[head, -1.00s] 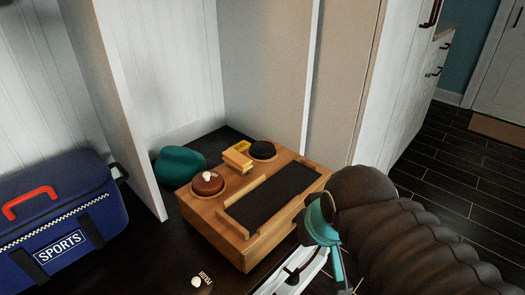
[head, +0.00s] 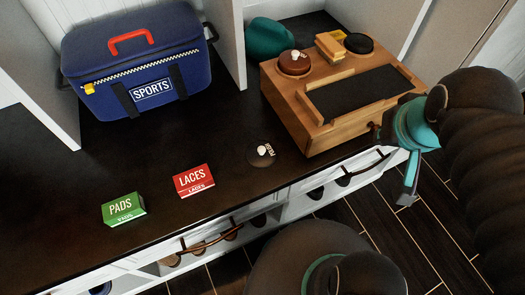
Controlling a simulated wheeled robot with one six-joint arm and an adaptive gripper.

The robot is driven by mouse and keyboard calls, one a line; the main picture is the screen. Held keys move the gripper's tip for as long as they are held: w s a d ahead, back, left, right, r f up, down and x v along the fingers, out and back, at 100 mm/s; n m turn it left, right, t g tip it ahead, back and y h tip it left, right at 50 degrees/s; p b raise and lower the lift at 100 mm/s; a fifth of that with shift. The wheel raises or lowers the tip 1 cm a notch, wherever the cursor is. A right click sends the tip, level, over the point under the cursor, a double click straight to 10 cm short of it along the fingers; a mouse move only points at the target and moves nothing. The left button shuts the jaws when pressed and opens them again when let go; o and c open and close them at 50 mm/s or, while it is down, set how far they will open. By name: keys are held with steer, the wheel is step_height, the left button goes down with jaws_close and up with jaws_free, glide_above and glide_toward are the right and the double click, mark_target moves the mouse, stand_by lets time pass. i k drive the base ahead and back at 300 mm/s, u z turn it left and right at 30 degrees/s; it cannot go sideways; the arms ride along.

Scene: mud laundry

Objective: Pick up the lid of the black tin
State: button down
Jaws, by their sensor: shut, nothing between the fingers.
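A small round black tin (head: 261,153) marked POLISH, with a white knob on its lid, sits on the dark bench top in front of the wooden box. Black on dark, the seam between its lid and body cannot be made out. Another black disc (head: 358,43) without a knob sits at the back right of the wooden box; whether it is a tin or a recess I cannot tell. My gripper (head: 407,192) hangs past the bench's front edge, right of the box, pointing down. It is shut and empty, well apart from the tin; its fingers are partly hidden.
The wooden box (head: 330,137) carries a brown tin (head: 294,64) with a white knob and yellow blocks. A green PADS box (head: 123,209), a red LACES box (head: 193,180) and a blue SPORTS bag (head: 135,75) stand left. Drawer handles (head: 208,238) jut from the front.

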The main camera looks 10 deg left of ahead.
mark_target(261, 154)
steer(key=k, duration=0.5)
steer(key=z, duration=1.3)
steer(key=k, duration=1.05)
steer(key=u, duration=1.8)
steer(key=i, duration=0.5)
